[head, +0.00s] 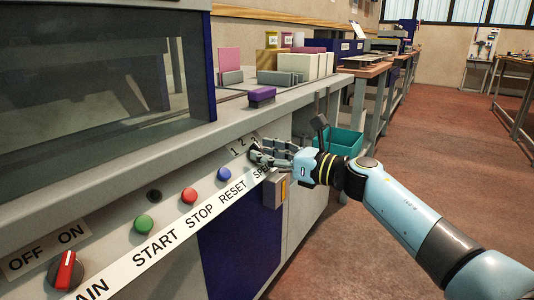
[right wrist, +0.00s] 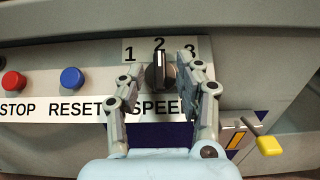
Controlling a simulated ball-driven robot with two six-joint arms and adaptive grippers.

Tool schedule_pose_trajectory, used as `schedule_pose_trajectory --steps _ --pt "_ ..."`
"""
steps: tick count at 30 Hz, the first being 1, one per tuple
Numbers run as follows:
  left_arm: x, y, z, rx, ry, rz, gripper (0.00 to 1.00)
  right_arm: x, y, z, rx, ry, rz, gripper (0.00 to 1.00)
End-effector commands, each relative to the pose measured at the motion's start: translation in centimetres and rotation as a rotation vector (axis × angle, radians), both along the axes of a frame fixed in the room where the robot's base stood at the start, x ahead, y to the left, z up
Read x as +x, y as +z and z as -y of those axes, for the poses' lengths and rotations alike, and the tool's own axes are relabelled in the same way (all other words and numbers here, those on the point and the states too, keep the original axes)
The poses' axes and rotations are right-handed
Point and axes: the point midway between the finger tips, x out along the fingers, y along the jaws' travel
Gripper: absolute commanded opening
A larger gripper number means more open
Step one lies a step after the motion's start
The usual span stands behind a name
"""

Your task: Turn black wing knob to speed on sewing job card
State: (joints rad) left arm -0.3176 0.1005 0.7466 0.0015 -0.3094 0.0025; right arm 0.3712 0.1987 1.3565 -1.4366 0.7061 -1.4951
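The black wing knob (right wrist: 159,76) is on the sloped front panel above the word SPEED, under the marks 1, 2 and 3. Its white line points up at 2. In the head view the knob (head: 254,153) is partly covered by my fingers. My right gripper (right wrist: 161,78) is open, one finger on each side of the knob; a gap shows between the fingers and the knob, and contact cannot be made out. The right gripper also shows in the head view (head: 262,154). I cannot make out a readable sewing job card. My left gripper is out of view.
Along the panel are a blue RESET button (head: 224,174), a red STOP button (head: 189,196), a green START button (head: 144,225) and a red main switch (head: 66,270). A yellow-handled latch (right wrist: 270,145) sits below right. A purple block (head: 262,95) lies on the ledge above.

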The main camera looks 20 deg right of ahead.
Motion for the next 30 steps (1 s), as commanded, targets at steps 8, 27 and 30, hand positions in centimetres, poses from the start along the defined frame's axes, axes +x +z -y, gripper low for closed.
schedule_pose_trajectory --steps 8,27,30 --pt "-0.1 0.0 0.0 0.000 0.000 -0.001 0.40 -0.1 0.0 -0.1 0.001 0.002 0.000 0.00" --pt "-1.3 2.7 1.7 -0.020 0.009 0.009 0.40 -0.4 0.7 -0.7 0.121 -0.164 -0.090 0.00" --pt "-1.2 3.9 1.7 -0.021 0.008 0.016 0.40 -0.4 0.8 -0.9 0.166 -0.229 -0.123 0.00"
